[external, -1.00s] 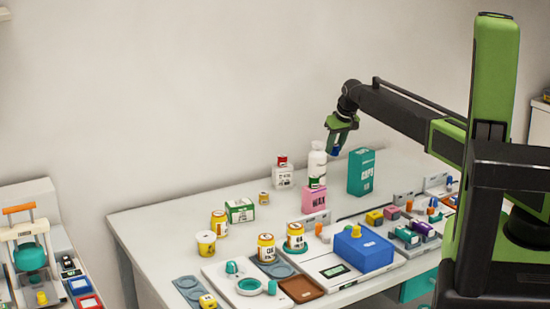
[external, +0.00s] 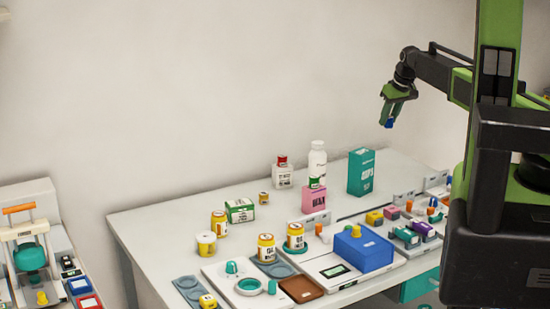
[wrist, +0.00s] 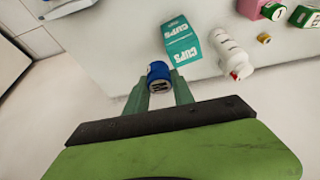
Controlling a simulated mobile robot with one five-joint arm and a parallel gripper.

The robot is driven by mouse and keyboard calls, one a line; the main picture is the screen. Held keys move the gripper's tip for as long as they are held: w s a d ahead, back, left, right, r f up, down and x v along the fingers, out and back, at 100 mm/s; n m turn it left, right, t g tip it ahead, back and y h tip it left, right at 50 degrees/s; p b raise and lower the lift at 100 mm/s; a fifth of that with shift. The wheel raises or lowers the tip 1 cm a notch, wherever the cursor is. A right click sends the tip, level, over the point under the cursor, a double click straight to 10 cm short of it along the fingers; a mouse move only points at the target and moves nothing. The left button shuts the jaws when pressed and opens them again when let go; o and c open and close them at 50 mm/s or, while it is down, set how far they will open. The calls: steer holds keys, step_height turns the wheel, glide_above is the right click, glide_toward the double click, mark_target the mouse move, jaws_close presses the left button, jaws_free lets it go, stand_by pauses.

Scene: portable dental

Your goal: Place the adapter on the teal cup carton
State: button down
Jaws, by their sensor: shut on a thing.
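My gripper (external: 390,117) is shut on a small blue adapter (external: 390,124) and holds it in the air, above and to the right of the teal cup carton in the external view. In the wrist view the blue adapter (wrist: 158,76) sits between the fingertips of my gripper (wrist: 159,88), with a dark end facing the camera. The teal cup carton (external: 361,172), with white lettering, stands upright at the back right of the table. In the wrist view the carton (wrist: 182,42) lies just beyond the adapter, slightly right, and its top looks bare.
A white bottle (external: 318,160) stands left of the carton, with a pink box (external: 314,199) in front of it. A blue box (external: 363,252) and several small parts crowd the table (external: 150,222) front. The table's back left is clear.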

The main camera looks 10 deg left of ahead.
steer(key=b, duration=0.4)
glide_above(360, 150)
steer(key=s+d, duration=0.1)
step_height(360, 150, down, 5)
steer(key=shift+s+d+f, duration=0.1)
steer(key=shift+d, duration=0.05)
steer(key=shift+a, duration=0.3)
step_height(360, 150, down, 4)
steer(key=b, duration=0.4)
steer(key=shift+f, duration=0.15)
steer(key=shift+d+r, duration=0.1)
steer(key=shift+r, duration=0.15)
steer(key=shift+f, duration=0.2)
steer(key=c, duration=1.1)
jaws_free()
